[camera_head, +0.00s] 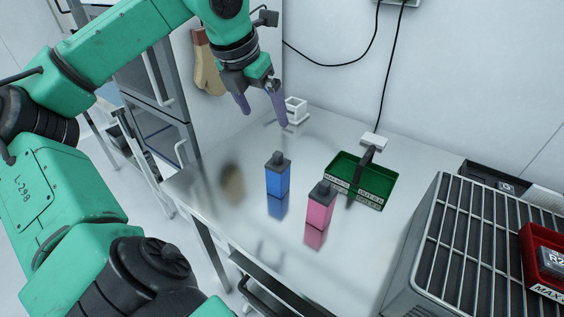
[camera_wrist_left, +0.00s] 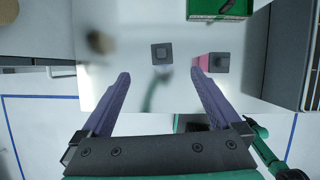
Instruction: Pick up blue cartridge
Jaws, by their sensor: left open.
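The blue cartridge (camera_head: 277,181) with a dark cap stands upright on the shiny metal table. In the left wrist view its dark square cap (camera_wrist_left: 162,53) shows from above, just beyond the gap between the fingertips. My left gripper (camera_head: 265,118) is open and empty, with purple fingers pointing down. It is above the table and apart from the cartridge, higher in the head view. The fingers also show in the left wrist view (camera_wrist_left: 160,73). My right gripper is not in view.
A pink cartridge (camera_head: 319,209) stands close to the right of the blue one. Behind it are a green tray (camera_head: 345,165) and a small white holder (camera_head: 296,109). A grey slatted box (camera_head: 460,245) with a red bin (camera_head: 545,262) fills the right. The table's left part is mostly clear.

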